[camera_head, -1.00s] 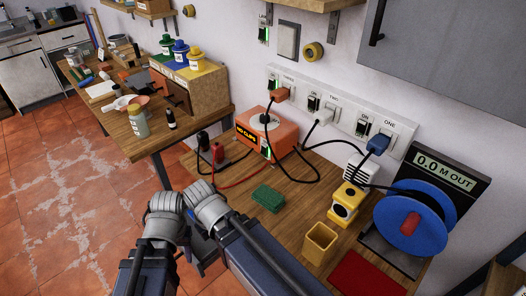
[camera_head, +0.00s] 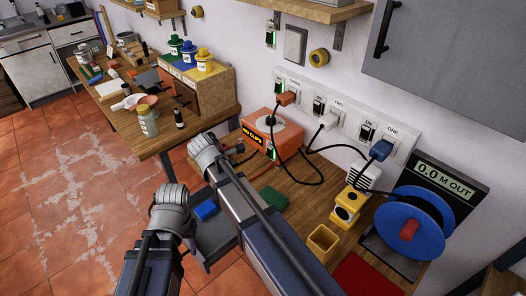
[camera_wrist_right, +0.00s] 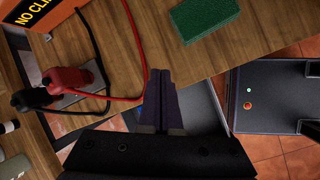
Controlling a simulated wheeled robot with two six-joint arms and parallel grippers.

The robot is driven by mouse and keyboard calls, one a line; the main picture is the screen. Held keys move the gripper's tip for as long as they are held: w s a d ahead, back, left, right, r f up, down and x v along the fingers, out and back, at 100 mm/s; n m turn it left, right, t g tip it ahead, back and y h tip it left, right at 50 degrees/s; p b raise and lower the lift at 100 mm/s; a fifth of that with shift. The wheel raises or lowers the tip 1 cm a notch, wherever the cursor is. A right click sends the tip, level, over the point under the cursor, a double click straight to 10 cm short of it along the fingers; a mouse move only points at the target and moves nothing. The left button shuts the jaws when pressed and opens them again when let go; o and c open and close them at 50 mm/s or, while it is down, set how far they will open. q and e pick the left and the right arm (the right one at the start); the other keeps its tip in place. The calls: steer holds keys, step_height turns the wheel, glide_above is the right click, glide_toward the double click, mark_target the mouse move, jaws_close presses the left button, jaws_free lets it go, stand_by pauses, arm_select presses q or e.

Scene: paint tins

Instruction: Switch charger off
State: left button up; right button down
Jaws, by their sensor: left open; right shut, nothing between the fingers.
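The charger (camera_head: 262,145) is an orange box with a "NO CLIPS" label on the bench against the wall. A small switch on its front (camera_head: 270,153) shows green. Its lead runs to an orange plug (camera_head: 287,98) in the wall socket strip, beside a green-lit rocker. My right gripper (camera_wrist_right: 163,105) is shut and empty, over the bench's front edge; the charger's lower corner (camera_wrist_right: 45,15) shows at top left there. Red (camera_wrist_right: 72,77) and black (camera_wrist_right: 32,97) clamps lie left of its fingers. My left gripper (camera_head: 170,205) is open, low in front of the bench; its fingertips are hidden.
A green pad (camera_head: 272,199) lies on the bench and also shows in the wrist view (camera_wrist_right: 205,18). A yellow cup (camera_head: 322,243), a yellow device (camera_head: 346,206) and a blue reel (camera_head: 408,222) stand to the right. A blue block (camera_head: 206,210) lies on a grey surface below.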

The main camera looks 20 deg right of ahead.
mark_target(269, 152)
steer(key=w+d+r+n+h, duration=0.1)
steer(key=w+d+r+n, duration=0.1)
steer(key=w+n, duration=0.1)
steer(key=w+d+r+n+p, duration=0.1)
steer(key=w+d+r+n, duration=0.1)
steer(key=w, duration=0.3)
steer(key=shift+d+n+t+h, duration=0.4)
steer(key=shift+d+n, duration=0.25)
steer(key=shift+n, duration=0.05)
steer(key=shift+f, duration=0.15)
steer(key=b+x, duration=0.8)
steer(key=x, duration=0.2)
steer(key=shift+f, duration=0.25)
steer(key=shift+w+d+r, duration=0.1)
steer(key=shift+w+d, duration=0.15)
steer(key=shift+d, duration=0.3)
steer(key=shift+w+d, duration=0.25)
steer(key=shift+d, duration=0.3)
steer(key=shift+w+d, duration=0.25)
steer(key=shift+d, duration=0.5)
